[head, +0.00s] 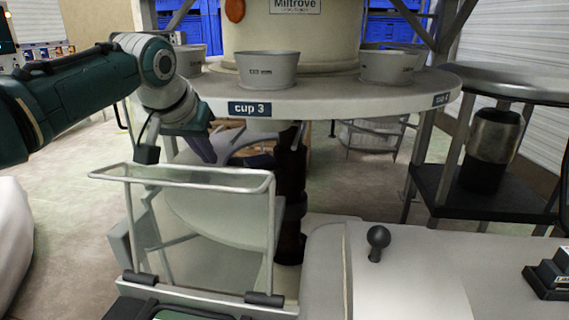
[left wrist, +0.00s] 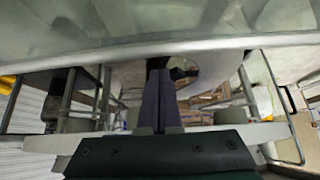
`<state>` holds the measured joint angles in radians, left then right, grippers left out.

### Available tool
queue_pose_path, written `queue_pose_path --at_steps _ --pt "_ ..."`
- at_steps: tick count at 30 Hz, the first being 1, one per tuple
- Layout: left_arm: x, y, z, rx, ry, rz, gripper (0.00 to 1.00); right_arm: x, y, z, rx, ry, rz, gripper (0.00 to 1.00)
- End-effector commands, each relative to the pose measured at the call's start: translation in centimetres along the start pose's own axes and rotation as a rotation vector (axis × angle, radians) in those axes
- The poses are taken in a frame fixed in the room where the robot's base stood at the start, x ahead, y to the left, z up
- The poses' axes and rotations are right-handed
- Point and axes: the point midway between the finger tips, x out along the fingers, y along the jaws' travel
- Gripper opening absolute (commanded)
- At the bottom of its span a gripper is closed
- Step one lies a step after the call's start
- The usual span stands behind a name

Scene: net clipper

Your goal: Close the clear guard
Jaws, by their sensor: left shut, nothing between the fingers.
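The clear guard (head: 181,178) is a see-through panel in a pale metal frame. It stands raised in the head view, with dark hinges (head: 264,299) along its lower edge. My right gripper is not in view.
A round platform (head: 350,90) with several grey cups, one by the label "cup 3", stands beyond the guard. A dark post (head: 291,190) is right of my gripper. A black ball knob (head: 378,238) rises from the pale surface at front right. A side shelf (head: 470,185) stands further right.

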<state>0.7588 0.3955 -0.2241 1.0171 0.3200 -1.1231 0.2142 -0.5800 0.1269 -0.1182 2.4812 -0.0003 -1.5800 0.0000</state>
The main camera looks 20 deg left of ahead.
Motion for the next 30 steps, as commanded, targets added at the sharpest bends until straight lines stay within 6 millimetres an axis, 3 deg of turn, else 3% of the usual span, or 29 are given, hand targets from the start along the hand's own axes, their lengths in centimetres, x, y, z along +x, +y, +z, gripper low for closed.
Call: queue_pose_path --at_steps 6,9,16,30 --pt "2.1 0.1 0.1 0.0 0.0 0.0 0.0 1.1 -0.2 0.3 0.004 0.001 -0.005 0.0" --pt "0.9 -0.1 0.6 0.003 0.0 -0.001 0.0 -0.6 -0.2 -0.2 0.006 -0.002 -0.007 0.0" --pt "-0.3 -0.1 2.2 0.002 -0.001 -0.001 0.0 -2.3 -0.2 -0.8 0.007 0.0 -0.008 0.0" --pt "-0.7 0.0 3.2 0.0 0.001 0.0 0.0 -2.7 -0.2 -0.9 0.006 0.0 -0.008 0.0"
